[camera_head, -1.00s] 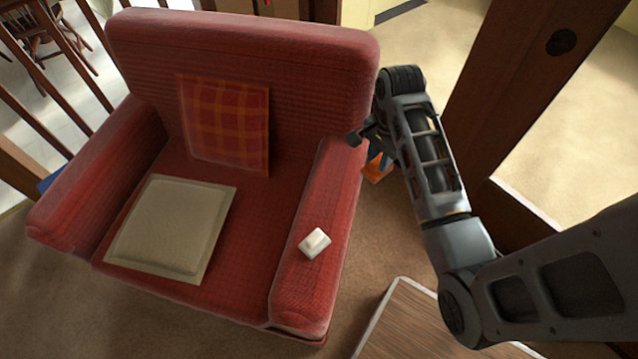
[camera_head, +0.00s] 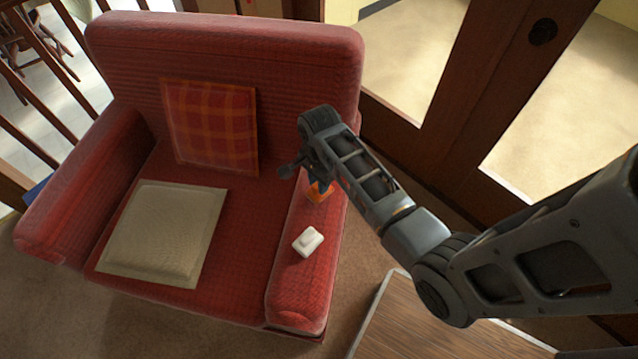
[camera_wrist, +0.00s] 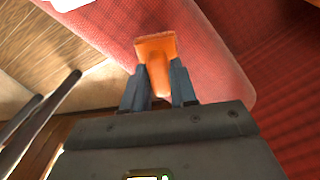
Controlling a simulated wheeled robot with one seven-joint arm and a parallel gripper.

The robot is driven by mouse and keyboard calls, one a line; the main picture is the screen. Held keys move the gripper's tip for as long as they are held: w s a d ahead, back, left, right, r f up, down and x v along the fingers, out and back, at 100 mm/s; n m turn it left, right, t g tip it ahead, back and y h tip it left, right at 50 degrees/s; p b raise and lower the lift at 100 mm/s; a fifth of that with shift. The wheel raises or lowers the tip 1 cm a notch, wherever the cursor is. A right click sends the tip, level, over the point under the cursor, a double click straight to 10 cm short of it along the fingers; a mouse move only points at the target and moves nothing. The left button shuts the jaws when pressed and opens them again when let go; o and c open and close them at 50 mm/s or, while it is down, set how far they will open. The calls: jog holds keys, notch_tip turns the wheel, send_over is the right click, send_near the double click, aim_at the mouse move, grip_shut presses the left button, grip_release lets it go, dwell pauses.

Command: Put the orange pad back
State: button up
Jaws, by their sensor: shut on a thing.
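The orange pad (camera_head: 318,192) is in my gripper, over the right armrest of the red armchair in the head view. In the wrist view the orange pad (camera_wrist: 156,48) sticks out between the two fingers. My gripper (camera_wrist: 159,82) is shut on it. My forearm hides part of my gripper (camera_head: 312,182) in the head view. I cannot tell whether the pad touches the armrest. The armchair (camera_head: 235,45) has a red plaid cushion (camera_head: 212,125) against its back and a beige cushion (camera_head: 162,232) on its seat.
A small white object (camera_head: 308,241) lies on the right armrest, in front of my gripper. A wooden table (camera_head: 430,325) stands at the lower right. Wooden door frames (camera_head: 515,60) stand at the right. The seat's right part is bare.

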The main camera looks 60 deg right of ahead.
jog(key=shift+f, duration=0.8)
jog(key=o, duration=1)
jog(key=shift+c, duration=0.2)
jog(key=shift+r, duration=0.1)
notch_tip(320, 180, up, 12)
jog(key=s+a+f+n+t+h, duration=0.25)
jog(key=s+a+n+t, duration=0.35)
jog(key=s+a+n, duration=0.45)
jog(key=s+a+r+n+t, duration=0.2)
jog(key=s+r+n+t, duration=0.1)
jog(key=r, duration=0.4)
jog(key=s+a+r+n+t+y, duration=0.1)
jog(key=s+a+r+n+t, duration=0.2)
jog(key=r, duration=0.5)
jog(key=s+a+r+n+t+y, duration=0.1)
jog(key=s+a+r+n+t, duration=0.2)
jog(key=s+r, duration=0.4)
jog(key=shift+a+r+n+p, duration=0.15)
jog(key=shift+r+n+p, duration=0.15)
jog(key=shift+n, duration=0.55)
